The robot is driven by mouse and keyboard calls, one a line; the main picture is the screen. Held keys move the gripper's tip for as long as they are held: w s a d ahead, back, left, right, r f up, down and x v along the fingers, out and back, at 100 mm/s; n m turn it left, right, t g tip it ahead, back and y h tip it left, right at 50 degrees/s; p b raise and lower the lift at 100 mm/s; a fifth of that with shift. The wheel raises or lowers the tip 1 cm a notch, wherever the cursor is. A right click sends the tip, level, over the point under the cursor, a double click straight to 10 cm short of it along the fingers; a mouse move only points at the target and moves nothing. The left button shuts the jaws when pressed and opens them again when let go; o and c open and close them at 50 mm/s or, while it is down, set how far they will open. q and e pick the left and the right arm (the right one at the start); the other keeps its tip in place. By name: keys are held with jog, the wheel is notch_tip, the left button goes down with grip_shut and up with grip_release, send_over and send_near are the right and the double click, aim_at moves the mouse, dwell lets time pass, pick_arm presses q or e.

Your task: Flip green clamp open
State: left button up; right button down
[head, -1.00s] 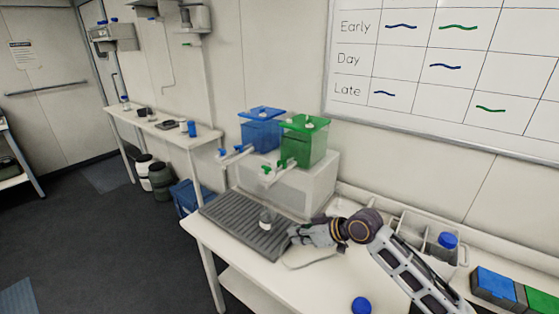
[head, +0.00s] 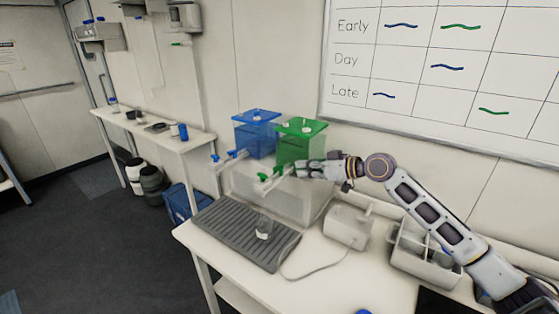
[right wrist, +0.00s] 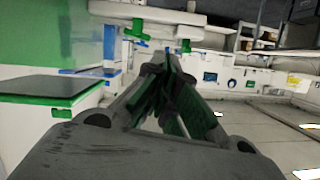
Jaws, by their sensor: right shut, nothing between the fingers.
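The green tank (head: 301,143) stands on a pale block. From its front a pale spout runs out to the left with green fittings: one near its end (head: 263,177) and one closer to the tank (head: 281,169). I cannot tell for certain which is the clamp, or whether it is open. My right gripper (head: 300,171) is shut and empty, just right of these fittings and in front of the tank's lower part. In the right wrist view its fingers (right wrist: 165,68) meet, with green fittings (right wrist: 137,32) beyond the tips. Contact is unclear. My left gripper is not in view.
A blue tank (head: 256,138) with its own spout stands left of the green one. Below is a grey ribbed tray (head: 235,236) with a small clear vessel (head: 264,229). A white device (head: 347,227) and a caddy (head: 428,258) stand to the right.

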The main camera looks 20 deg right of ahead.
aim_at(278, 169)
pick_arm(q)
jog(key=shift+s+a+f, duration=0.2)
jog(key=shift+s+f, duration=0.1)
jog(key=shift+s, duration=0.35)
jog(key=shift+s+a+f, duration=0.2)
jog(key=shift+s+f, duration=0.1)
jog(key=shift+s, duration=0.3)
pick_arm(e)
jog(key=shift+t, duration=0.3)
jog(key=r, duration=0.1)
jog(key=w+d+r, duration=0.1)
jog(key=r, duration=0.1)
jog(key=w+d+r, duration=0.1)
jog(key=r, duration=0.1)
jog(key=shift+w+d, duration=0.1)
jog(key=shift+w, duration=0.05)
jog(key=shift+w+f, duration=0.1)
